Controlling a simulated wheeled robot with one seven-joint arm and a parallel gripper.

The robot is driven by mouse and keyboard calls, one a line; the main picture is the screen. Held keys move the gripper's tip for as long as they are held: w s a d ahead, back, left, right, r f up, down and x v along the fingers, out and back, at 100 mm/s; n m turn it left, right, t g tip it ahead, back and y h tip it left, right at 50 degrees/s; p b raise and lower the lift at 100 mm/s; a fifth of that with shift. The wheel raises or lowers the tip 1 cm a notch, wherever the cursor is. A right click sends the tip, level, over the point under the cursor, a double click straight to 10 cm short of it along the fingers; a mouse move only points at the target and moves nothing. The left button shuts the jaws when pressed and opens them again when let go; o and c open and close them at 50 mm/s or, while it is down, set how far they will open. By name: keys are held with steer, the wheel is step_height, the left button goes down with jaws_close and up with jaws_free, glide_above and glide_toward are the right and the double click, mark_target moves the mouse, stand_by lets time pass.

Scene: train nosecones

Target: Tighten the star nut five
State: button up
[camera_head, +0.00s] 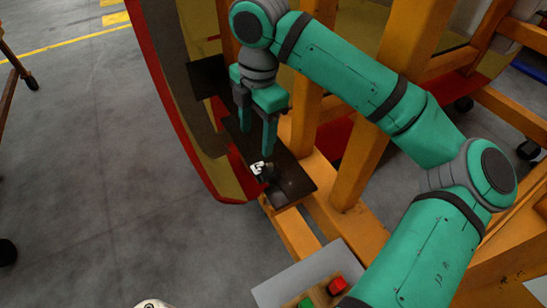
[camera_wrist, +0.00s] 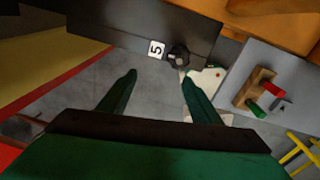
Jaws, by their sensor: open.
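The black star nut (camera_head: 269,173) sits near the lower end of a dark plate (camera_head: 293,186), beside a small white label. In the wrist view the label (camera_wrist: 156,49) reads "5", and the star nut (camera_wrist: 179,57) is just to its right. My gripper (camera_head: 257,139) is open and empty, with its fingers pointing down above the plate, just short of the nut in the picture. In the wrist view the gripper (camera_wrist: 158,76) shows two spread fingers; the nut lies beyond the right fingertip, not centred between them. I cannot tell whether that finger touches it.
Orange frame beams (camera_head: 360,155) stand right of the plate. The curved red and yellow nosecone shell (camera_head: 172,110) is at left. A grey surface (camera_head: 277,289) below holds a wooden block with a red and a green item (camera_head: 338,285). Open floor lies left.

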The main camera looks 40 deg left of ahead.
mark_target(271, 169)
steer(key=d, duration=0.2)
steer(key=w+d+n+h, duration=0.1)
steer(key=shift+d+r, duration=0.3)
steer(key=shift+d+f, duration=0.1)
steer(key=shift+f, duration=0.2)
steer(key=f, duration=0.9)
steer(key=shift+s+a, duration=0.25)
steer(key=shift+s, duration=0.05)
steer(key=shift+w+f, duration=0.1)
steer(key=shift+f, duration=0.45)
steer(key=shift+d, duration=0.1)
steer(key=shift+w, duration=0.1)
steer(key=c, duration=1)
